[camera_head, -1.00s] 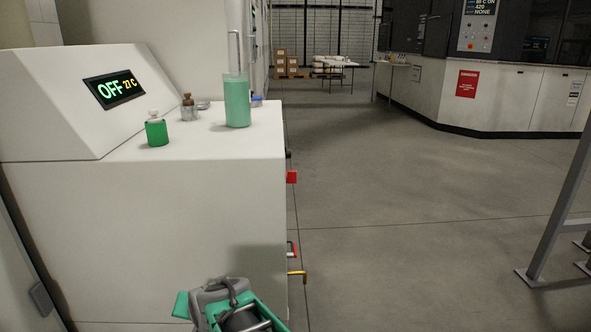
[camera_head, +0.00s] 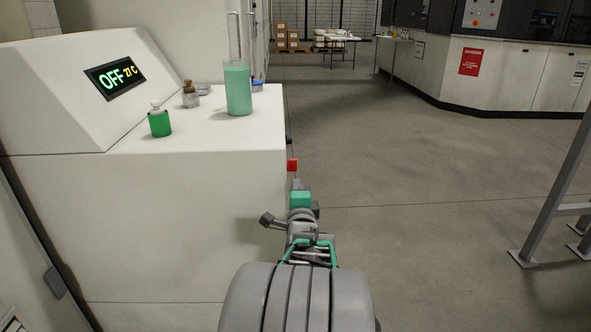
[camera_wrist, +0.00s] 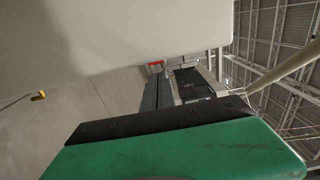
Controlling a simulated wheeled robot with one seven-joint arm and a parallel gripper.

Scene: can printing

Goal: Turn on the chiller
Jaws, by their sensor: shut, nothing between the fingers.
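The chiller (camera_head: 200,215) is a white cabinet at the left, with a sloped panel whose display (camera_head: 115,77) reads "OFF 27 C". A red part (camera_head: 292,165) sticks out from its right side; it also shows in the wrist view (camera_wrist: 156,64). My gripper (camera_head: 297,185) is shut and empty. Its tips are beside the cabinet's right side, just below the red part in the head view. In the wrist view the grey fingers (camera_wrist: 152,95) point toward the red part; I cannot tell whether they touch it.
Open floor (camera_head: 430,170) lies to the right, with a metal frame (camera_head: 556,195) beyond.

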